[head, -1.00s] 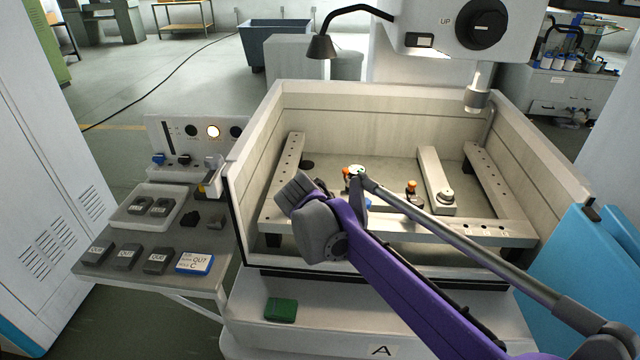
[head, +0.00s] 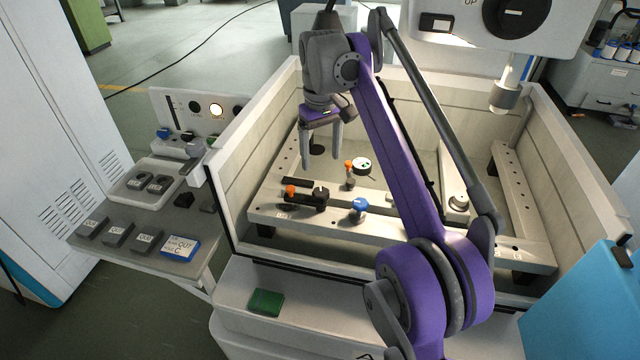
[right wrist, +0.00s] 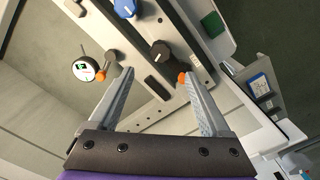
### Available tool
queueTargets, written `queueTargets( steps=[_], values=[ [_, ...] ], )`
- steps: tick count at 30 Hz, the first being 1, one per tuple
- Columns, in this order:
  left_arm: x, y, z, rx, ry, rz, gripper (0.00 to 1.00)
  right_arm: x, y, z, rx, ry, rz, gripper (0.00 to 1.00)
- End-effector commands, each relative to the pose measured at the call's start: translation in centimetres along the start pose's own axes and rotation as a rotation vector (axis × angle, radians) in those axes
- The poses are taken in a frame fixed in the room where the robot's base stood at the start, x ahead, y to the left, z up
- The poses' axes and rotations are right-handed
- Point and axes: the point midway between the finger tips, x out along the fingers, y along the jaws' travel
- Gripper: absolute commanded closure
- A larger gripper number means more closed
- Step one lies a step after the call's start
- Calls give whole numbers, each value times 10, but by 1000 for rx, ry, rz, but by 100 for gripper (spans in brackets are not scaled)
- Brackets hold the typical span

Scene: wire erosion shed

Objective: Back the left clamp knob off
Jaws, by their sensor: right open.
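My right gripper (head: 321,163) is open and empty, fingers pointing down, above the left part of the machine tank. Below it, a dark clamp (head: 305,199) with a black knob (head: 321,192) and an orange tip (head: 290,190) sits on the front rail (head: 390,233). In the right wrist view the black knob (right wrist: 160,50) lies beyond the gap between the fingertips (right wrist: 158,75), apart from them. A blue knob (head: 359,205) stands to its right on the rail. My left gripper is not in view.
A round dial gauge (head: 362,165) and an orange-topped post (head: 349,166) stand behind the rail. The tank's left wall (head: 255,150) is close to the gripper. A side shelf (head: 130,235) holds grey blocks and a blue-edged card (head: 180,248). A green block (head: 265,302) lies on the front ledge.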

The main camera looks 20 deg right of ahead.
Motion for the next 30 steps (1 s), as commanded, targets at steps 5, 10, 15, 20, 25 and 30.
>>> queueTargets(
  steps=[5,10,15,20,25,30],
  values=[
    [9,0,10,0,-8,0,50,35,0,0,1,-2,1,18],
    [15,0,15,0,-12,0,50,67,0,0,1,-1,2,18],
    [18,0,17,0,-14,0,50,90,0,0,2,0,2,18],
    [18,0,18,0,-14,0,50,100,0,0,2,1,3,18],
    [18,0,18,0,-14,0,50,101,0,0,2,1,3,18],
    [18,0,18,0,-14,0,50,101,0,0,2,1,3,27]
  ],
)
